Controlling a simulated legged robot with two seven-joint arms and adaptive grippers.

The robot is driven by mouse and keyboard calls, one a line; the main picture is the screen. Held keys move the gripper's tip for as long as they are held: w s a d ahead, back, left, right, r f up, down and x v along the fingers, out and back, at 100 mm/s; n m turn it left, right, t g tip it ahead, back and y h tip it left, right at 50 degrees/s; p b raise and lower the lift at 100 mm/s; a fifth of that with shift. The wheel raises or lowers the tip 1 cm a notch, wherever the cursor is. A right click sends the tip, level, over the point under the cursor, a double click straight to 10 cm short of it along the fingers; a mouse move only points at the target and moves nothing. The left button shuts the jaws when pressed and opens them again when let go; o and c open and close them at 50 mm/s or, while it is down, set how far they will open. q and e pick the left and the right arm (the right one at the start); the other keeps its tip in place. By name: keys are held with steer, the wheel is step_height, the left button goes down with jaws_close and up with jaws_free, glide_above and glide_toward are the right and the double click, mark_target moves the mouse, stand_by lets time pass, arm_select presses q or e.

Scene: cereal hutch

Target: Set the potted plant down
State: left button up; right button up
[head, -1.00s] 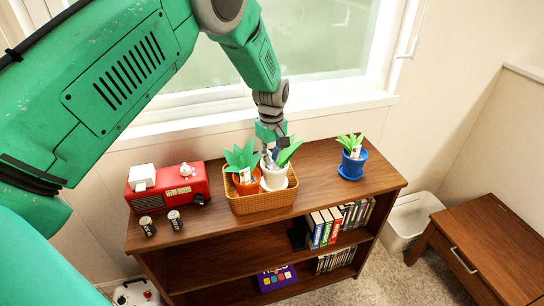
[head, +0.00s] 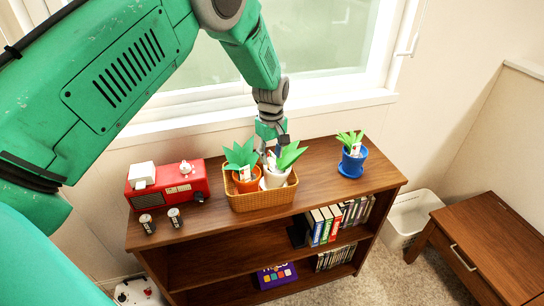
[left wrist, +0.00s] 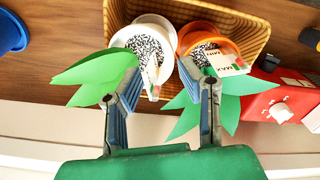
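The white-potted plant (head: 277,177) stands in the woven basket (head: 262,202) on top of the shelf, right beside the orange-potted plant (head: 244,177). Its leaves lean to the right. My left gripper (head: 270,150) is just behind and above the white pot. In the left wrist view its two fingers (left wrist: 160,72) are spread apart with nothing clamped between them. The white pot (left wrist: 148,28) lies just beyond the fingertips, and the orange pot (left wrist: 212,38) is close by the other finger. The pots' bases are hidden by the basket wall. My right gripper is not in view.
A blue-potted plant (head: 352,162) stands on the right of the shelf top (head: 318,172). The window is close behind. Bare wood lies between basket and blue pot.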

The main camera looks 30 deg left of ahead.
arm_select(q)
step_height(320, 180, up, 12)
steer(key=b, duration=0.2)
steer(key=s+d+f+m, duration=0.2)
steer(key=s+f+m, duration=0.2)
steer(key=s+f, duration=0.6)
steer(key=s+d+f+m, duration=0.1)
steer(key=s+f+m, duration=0.2)
steer(key=s+f, duration=0.7)
steer(key=s+d+f+m, duration=0.2)
steer(key=s+f+m, duration=0.1)
steer(key=s, duration=0.6)
steer(key=s+d+f+m, duration=0.3)
steer(key=s+m, duration=0.1)
steer(key=s, duration=0.5)
steer(key=shift+s+f+t, duration=0.15)
steer(key=shift+s+t, duration=0.05)
steer(key=shift+t, duration=0.1)
step_height(320, 180, down, 12)
steer(key=b, duration=1.1)
steer(key=shift+w+r, duration=0.15)
steer(key=shift+r, duration=0.1)
